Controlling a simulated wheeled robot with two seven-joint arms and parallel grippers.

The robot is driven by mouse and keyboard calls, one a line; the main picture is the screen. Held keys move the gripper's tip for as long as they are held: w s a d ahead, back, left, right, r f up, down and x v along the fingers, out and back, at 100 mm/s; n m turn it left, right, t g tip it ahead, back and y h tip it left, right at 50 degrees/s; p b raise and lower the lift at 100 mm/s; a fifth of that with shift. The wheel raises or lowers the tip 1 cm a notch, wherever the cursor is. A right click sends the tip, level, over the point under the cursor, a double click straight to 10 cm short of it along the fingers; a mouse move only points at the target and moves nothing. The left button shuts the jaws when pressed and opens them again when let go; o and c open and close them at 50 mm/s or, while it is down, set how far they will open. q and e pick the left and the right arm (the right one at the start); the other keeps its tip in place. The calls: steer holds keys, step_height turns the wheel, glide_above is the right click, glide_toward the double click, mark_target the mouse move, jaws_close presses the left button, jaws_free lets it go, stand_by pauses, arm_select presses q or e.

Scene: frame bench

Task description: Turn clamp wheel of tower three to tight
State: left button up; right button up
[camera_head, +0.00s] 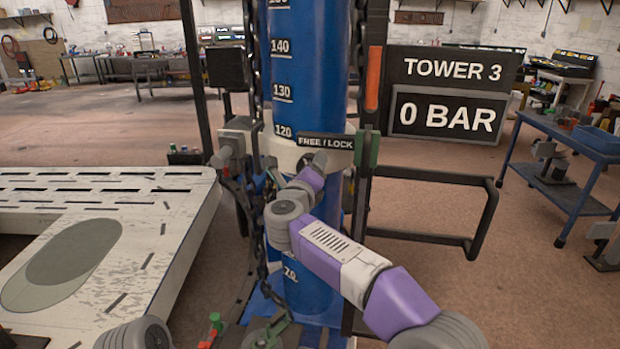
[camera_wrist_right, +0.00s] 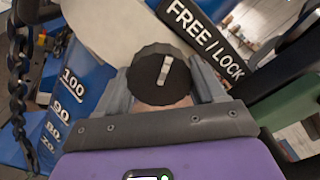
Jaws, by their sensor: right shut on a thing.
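The blue tower (camera_head: 312,60) stands upright in the middle of the head view, with a white height scale. A pale collar (camera_head: 285,152) rings it, with a black FREE / LOCK label (camera_head: 326,142). The clamp wheel (camera_wrist_right: 163,72) is a round black knob with a white pointer mark; in the wrist view it sits between the fingers of my right gripper (camera_wrist_right: 164,88), which is shut on it. The FREE / LOCK label also shows in the wrist view (camera_wrist_right: 205,38). In the head view my right arm mostly hides the wheel. My left gripper is out of view.
A sign (camera_head: 452,70) reads TOWER 3, with a display (camera_head: 445,115) of 0 BAR. A black chain (camera_head: 251,60) hangs beside the tower. A pale slotted bench (camera_head: 175,225) stands left. A dark rail frame (camera_head: 430,240) juts out right. A blue table (camera_head: 575,145) stands far right.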

steer(key=shift+f+m+b, duration=0.1)
steer(key=shift+m+b, duration=1.15)
steer(key=shift+m, duration=0.95)
steer(key=o, duration=1)
steer(key=shift+b+v, duration=0.3)
steer(key=shift+v, duration=3.55)
